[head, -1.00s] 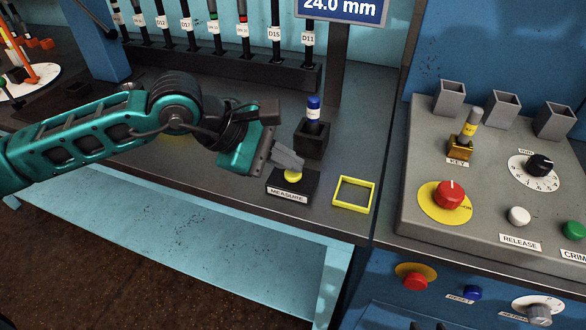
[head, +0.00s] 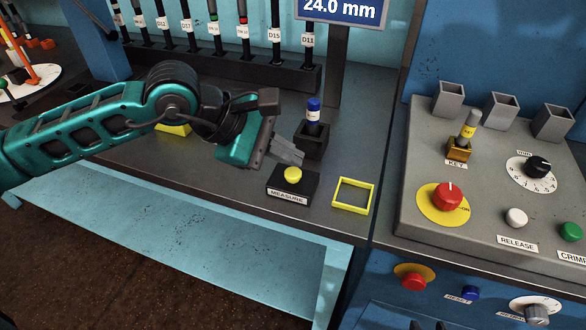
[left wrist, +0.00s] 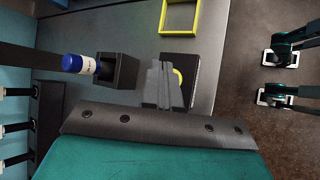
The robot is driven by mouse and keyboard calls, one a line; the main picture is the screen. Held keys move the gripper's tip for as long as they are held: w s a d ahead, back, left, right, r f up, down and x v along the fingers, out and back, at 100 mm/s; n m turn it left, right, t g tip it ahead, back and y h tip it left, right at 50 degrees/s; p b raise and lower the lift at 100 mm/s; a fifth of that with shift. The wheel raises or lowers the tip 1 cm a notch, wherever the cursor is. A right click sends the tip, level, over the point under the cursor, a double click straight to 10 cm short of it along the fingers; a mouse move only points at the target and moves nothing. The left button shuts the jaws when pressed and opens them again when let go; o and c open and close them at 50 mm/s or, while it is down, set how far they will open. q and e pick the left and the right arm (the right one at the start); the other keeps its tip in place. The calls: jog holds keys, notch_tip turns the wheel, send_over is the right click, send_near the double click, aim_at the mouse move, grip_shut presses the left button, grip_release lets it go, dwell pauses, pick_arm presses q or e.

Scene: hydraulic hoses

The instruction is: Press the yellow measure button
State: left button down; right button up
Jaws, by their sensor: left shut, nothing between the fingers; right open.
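The yellow measure button (head: 293,174) sits on a black box (head: 291,187) labelled MEASURE on the bench. My left gripper (head: 300,158) is shut and empty, with its fingertips just above and behind the button, apart from it. In the left wrist view the shut fingers (left wrist: 161,84) cover part of the button (left wrist: 179,78), and only its yellow edge shows. A display (head: 340,10) at the top reads 24.0 mm. My right gripper is not in view.
A black holder (head: 313,141) with a blue-capped fitting (head: 313,110) stands close behind the fingers. A yellow square frame (head: 353,196) lies right of the button box. A control panel (head: 420,228) stands at the right. A rack (head: 230,66) of labelled hoses is at the back.

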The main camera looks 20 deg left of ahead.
aim_at(286, 174)
pick_arm(q)
jog(key=shift+r+p, duration=1.15)
jog(key=shift+r, duration=1.3)
